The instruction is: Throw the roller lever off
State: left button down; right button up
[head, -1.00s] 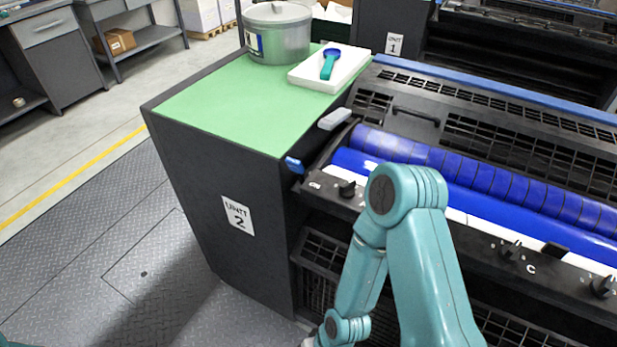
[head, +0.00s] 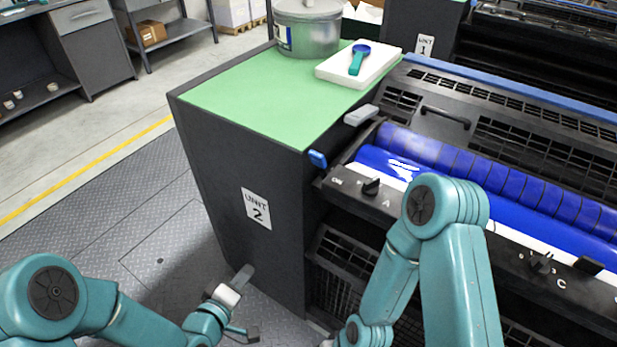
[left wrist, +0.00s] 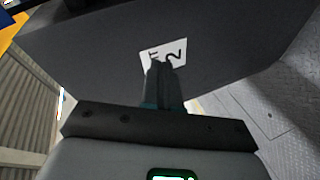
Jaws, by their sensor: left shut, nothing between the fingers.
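A blue-tipped lever (head: 317,159) sticks out at the near left end of the ink unit, by the corner of the dark cabinet. A grey handle (head: 361,115) lies behind it, next to the green top. No label shows which one is the roller lever. My left gripper (head: 244,274) is low in front of the UNIT 2 panel, well below and left of the blue lever, touching neither. In the left wrist view its fingers (left wrist: 165,85) are together and empty, over the UNIT 2 label. My right arm reaches down in front of the unit; its gripper is out of frame.
The green cabinet top (head: 250,105) holds a metal pot (head: 308,35) and a white tray (head: 345,75) with a teal tool. Black knobs (head: 371,186) line the front rail below the blue rollers (head: 470,175). Floor left of the cabinet is clear.

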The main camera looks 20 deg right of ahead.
aim_at(316, 161)
pick_arm(q)
jog(key=d+r+t+h, duration=0.1)
jog(key=d+r+h, duration=0.2)
jog(key=r, duration=0.4)
jog(key=d+r+n+t+h, duration=0.1)
jog(key=d+r+h, duration=0.3)
jog(key=r, duration=0.4)
jog(key=shift+s+d+r+n+t+h+b, duration=0.2)
jog(key=shift+s+n+t+h+b, duration=0.15)
jog(key=shift+h, duration=0.45)
jog(key=p+x, duration=0.3)
jog(key=x, duration=0.9)
jog(key=shift+w+d+r, duration=0.15)
jog(key=shift+d, duration=0.1)
jog(key=shift+w+d+r, duration=0.15)
jog(key=shift+w+d, duration=0.2)
jog(key=shift+d, duration=0.1)
jog(key=shift+r+p, duration=0.15)
jog(key=shift+p, duration=0.15)
